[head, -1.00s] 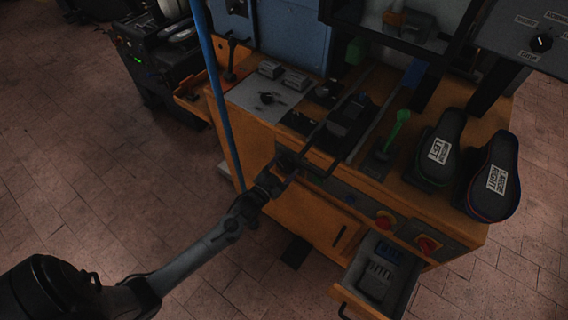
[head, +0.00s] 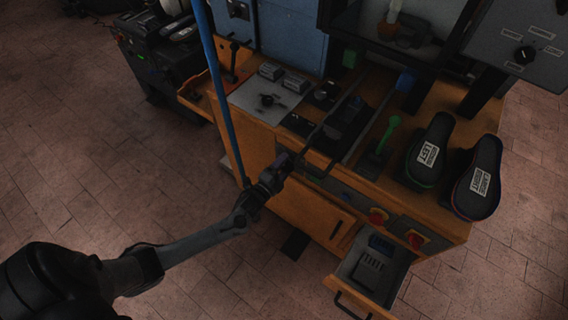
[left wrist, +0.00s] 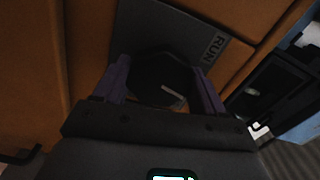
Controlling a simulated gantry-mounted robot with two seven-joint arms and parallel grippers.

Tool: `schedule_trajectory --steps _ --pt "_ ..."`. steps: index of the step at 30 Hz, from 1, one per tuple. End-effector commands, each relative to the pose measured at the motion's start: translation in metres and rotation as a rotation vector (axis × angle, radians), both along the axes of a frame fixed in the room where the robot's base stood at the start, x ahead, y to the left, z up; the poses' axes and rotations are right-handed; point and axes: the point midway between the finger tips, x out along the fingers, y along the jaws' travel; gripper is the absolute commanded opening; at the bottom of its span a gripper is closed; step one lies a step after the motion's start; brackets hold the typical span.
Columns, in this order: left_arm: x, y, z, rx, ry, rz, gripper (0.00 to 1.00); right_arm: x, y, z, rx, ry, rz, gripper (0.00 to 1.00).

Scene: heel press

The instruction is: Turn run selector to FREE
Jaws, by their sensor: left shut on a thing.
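The run selector (left wrist: 160,76) is a dark round knob with a short pale mark, seen in the left wrist view on a grey plate (left wrist: 140,22) with the word RUN beside it. No FREE label can be read. My left gripper (left wrist: 163,88) has a purple finger on each side of the knob and is shut on it. In the head view my left gripper (head: 288,164) is at the orange bench's front edge and hides the knob. My right gripper is in neither view.
The orange bench (head: 300,208) carries a green-handled lever (head: 390,128) and two shoe forms, one (head: 429,150) left of the other (head: 476,180). An open drawer (head: 343,290) juts out below. A blue post (head: 219,85) stands near my left arm.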

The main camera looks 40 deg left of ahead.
Motion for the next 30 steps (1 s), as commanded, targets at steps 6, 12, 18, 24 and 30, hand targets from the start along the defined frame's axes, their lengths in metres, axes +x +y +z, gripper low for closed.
schedule_trajectory --steps 6,12,18,24,30 --pt "-0.001 0.002 0.001 0.21 0.021 0.002 0.4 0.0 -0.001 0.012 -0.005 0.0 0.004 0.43" --pt "-0.001 0.002 0.001 0.396 0.035 0.002 0.4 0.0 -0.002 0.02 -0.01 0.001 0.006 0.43" --pt "0.0 0.002 0.001 0.562 0.047 0.002 0.4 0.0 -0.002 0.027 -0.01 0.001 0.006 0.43" --pt "0.0 0.002 0.001 0.687 0.055 0.003 0.4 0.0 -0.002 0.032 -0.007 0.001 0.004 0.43" --pt "0.0 0.002 0.001 0.763 0.061 0.003 0.4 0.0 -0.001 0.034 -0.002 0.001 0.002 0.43"
